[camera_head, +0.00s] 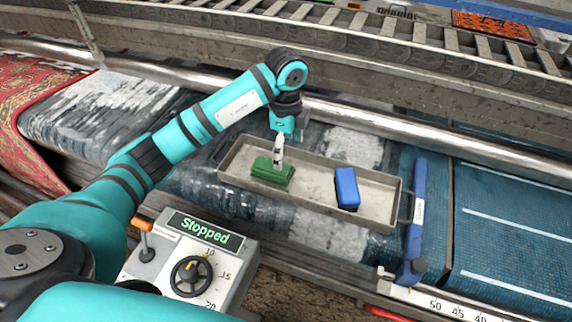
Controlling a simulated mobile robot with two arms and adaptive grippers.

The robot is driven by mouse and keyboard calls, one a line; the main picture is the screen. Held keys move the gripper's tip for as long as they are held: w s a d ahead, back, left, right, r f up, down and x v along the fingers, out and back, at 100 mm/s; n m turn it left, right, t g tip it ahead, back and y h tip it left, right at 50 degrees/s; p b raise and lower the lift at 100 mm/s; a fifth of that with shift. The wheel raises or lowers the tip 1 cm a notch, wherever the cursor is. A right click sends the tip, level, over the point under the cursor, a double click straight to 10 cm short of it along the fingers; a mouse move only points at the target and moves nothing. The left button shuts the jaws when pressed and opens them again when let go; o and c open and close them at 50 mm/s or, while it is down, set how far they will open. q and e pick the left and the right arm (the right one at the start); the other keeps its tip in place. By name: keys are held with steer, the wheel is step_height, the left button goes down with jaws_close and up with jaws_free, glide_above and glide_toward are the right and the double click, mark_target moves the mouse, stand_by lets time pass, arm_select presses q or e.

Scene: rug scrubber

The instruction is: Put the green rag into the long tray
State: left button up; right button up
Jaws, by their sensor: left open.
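The green rag (271,170) lies in the left part of the long grey tray (303,207), looking like a small folded block. My left gripper (279,165) points down right over the rag, its fingertips at or just above the rag's top. It is open; whether the fingers touch the rag cannot be told from this angle. The tray rests on the wet belt and holds a blue block (346,188) in its right half, apart from the rag. My right gripper is not in view.
A control box (187,262) with a "Stopped" display, a dial and an orange-tipped lever stands at the front left. A blue upright bar (416,220) stands just right of the tray. A metal roller (430,145) runs behind it. A red patterned rug (42,72) lies at far left.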

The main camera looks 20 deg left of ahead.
arm_select(q)
steer(key=shift+r, duration=1.9)
